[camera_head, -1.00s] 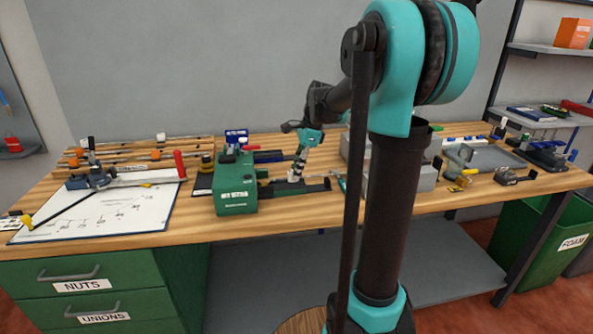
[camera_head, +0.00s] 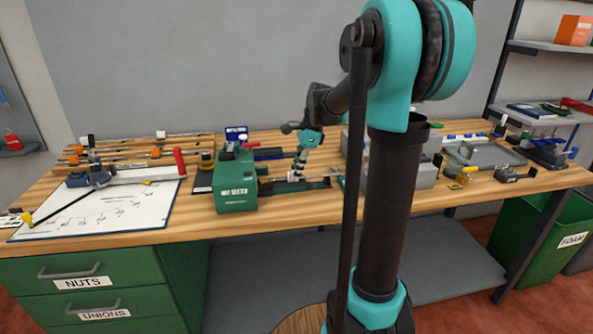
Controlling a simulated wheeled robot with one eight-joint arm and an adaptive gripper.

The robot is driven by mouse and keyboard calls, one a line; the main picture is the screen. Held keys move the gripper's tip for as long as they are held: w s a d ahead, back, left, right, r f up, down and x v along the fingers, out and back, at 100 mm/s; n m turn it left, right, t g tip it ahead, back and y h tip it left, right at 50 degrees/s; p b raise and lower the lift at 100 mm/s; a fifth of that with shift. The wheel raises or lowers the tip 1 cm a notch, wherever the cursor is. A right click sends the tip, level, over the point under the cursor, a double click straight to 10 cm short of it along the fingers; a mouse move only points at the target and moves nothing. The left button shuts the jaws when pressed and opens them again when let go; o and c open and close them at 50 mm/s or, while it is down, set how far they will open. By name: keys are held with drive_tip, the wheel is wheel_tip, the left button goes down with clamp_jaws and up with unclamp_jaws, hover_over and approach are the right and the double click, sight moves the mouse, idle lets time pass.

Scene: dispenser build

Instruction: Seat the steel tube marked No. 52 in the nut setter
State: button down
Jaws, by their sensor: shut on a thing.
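The nut setter (camera_head: 236,187) is a green box with a white label, standing near the middle of the bench. A dark rail (camera_head: 315,184) runs from its right side. My gripper (camera_head: 297,172) points down over this rail, just right of the green box. It is shut on a small, pale thing at its fingertips, which I take to be the steel tube (camera_head: 293,178). The tube's marking is too small to read. I cannot tell whether the tube touches the nut setter or sits in it.
A white drawing board (camera_head: 105,212) with a clamp lies at the left. Several rods lie behind it. A grey box (camera_head: 410,177), partly hidden by my arm, stands to the right. Further right are a grey tray (camera_head: 492,155) and small tools. Green drawers (camera_head: 85,285) are under the bench.

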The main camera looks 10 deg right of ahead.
sight(282, 178)
drive_tip(key=shift+a, duration=0.75)
drive_tip(key=shift+a, duration=0.35)
drive_tip(key=shift+a, duration=0.65)
drive_tip(key=shift+a, duration=0.25)
drive_tip(key=c, duration=1.3)
unclamp_jaws()
drive_tip(key=shift+c, duration=0.2)
drive_tip(key=shift+o, duration=0.6)
drive_tip(key=shift+o, duration=1)
drive_tip(key=shift+r, duration=3.5)
